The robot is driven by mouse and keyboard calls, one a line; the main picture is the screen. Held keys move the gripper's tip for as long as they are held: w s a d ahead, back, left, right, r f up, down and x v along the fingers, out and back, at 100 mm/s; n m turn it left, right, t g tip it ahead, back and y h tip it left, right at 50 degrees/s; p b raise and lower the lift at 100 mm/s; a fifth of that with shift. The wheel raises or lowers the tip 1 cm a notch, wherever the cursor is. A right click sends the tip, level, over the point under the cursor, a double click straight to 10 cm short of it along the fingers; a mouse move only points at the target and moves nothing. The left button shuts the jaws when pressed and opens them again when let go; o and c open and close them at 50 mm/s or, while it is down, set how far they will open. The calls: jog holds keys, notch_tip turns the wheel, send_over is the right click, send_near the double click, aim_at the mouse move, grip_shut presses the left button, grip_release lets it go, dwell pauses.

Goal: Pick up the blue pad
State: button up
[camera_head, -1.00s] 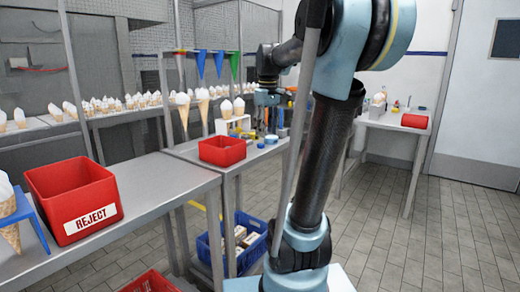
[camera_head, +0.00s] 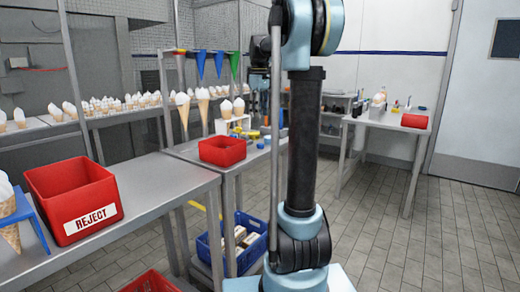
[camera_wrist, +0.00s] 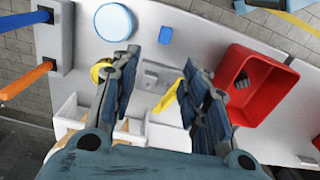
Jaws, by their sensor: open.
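A small blue rectangular piece (camera_wrist: 166,35), which looks like the blue pad, lies flat on the light table surface in the wrist view. A small blue spot (camera_head: 260,146) near the red bin in the head view may be the same piece. My gripper (camera_wrist: 160,65) is open, with its two fingers spread and nothing held between them. The pad appears just beyond the fingertips, between their lines and apart from both. Height above the table is hard to tell. In the head view my arm hides the gripper.
A red bin (camera_wrist: 235,75) stands right of the fingers. A round pale blue disc (camera_wrist: 115,22) and a yellow ring (camera_wrist: 102,71) lie to the left. A yellow piece (camera_wrist: 170,95) shows between the fingers.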

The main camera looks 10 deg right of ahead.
send_over(260, 146)
jog(key=w, duration=0.2)
notch_tip(260, 146, down, 9)
jog(key=shift+w+r, duration=0.15)
jog(key=shift+r, duration=0.05)
jog(key=shift+s+a+f, duration=0.1)
jog(key=shift+f, duration=1.25)
jog(key=shift+s+a+f, duration=0.1)
jog(key=shift+f, duration=1.25)
jog(key=shift+c, duration=0.6)
jog(key=c, duration=0.8)
